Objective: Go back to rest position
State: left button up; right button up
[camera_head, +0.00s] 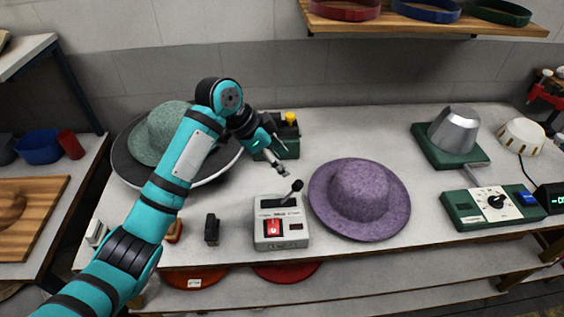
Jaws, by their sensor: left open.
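My left arm reaches in from the lower left, across the white table. Its gripper (279,157) is open and empty, above the table behind the grey control box (281,240). That box has a black lever and a red switch. A purple hat (360,196) lies on the table right of the box, apart from my gripper. A green hat (165,129) sits at the left on a dark round base, partly hidden behind my arm. My right gripper is not in view.
A green box with a yellow knob (290,119) stands close behind my left gripper. At the right are a metal dome on a green base (454,131) and a green control panel (493,206). A shelf (420,22) hangs above. A small black block (211,229) stands near the front edge.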

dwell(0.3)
